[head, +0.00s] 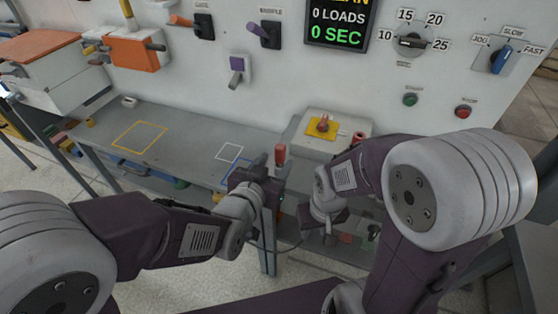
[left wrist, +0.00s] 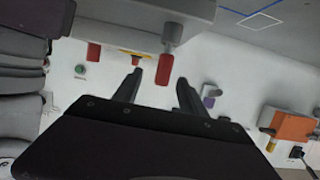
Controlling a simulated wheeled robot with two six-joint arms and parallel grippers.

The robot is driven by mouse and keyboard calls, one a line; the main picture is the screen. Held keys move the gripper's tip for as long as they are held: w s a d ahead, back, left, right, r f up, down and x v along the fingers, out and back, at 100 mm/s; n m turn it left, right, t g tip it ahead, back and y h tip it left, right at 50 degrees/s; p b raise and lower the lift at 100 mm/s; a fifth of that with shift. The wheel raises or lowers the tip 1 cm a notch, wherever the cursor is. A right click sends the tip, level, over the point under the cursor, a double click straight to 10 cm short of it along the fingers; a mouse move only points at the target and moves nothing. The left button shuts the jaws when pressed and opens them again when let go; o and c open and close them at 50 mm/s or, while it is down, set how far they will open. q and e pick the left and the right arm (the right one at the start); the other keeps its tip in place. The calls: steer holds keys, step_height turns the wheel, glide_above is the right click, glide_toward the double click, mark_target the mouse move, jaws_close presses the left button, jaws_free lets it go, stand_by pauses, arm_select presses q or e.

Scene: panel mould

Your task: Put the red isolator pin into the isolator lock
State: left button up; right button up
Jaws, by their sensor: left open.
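A red pin handle (head: 280,153) stands upright near the front edge of the bench, beside my left gripper (head: 270,168). In the left wrist view, the red handle (left wrist: 164,69) on a grey stem shows between the two separated fingertips of my left gripper (left wrist: 158,78), with space on both sides. My left gripper is open and holds nothing. A yellow plate with a red knob (head: 322,125) sits on a pale box at the right; I cannot tell if it is the isolator lock. My right gripper (head: 328,220) is low, right of the left one, its fingers unclear.
The grey bench (head: 185,138) has a yellow outline, with white and blue outlines further right. An orange box (head: 135,52) is on the panel at left. Levers, a rotary dial (head: 410,40) and a display (head: 338,18) are on the panel. Much of the bench top is clear.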

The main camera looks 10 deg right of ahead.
mark_target(284, 148)
arm_select(q)
steer(key=x, duration=0.9)
steer(key=shift+w+a+f+b, duration=0.1)
steer(key=shift+w+a+b, duration=0.15)
steer(key=shift+b, duration=0.1)
steer(key=shift+s, duration=0.15)
steer(key=shift+c, duration=0.9)
jaws_close()
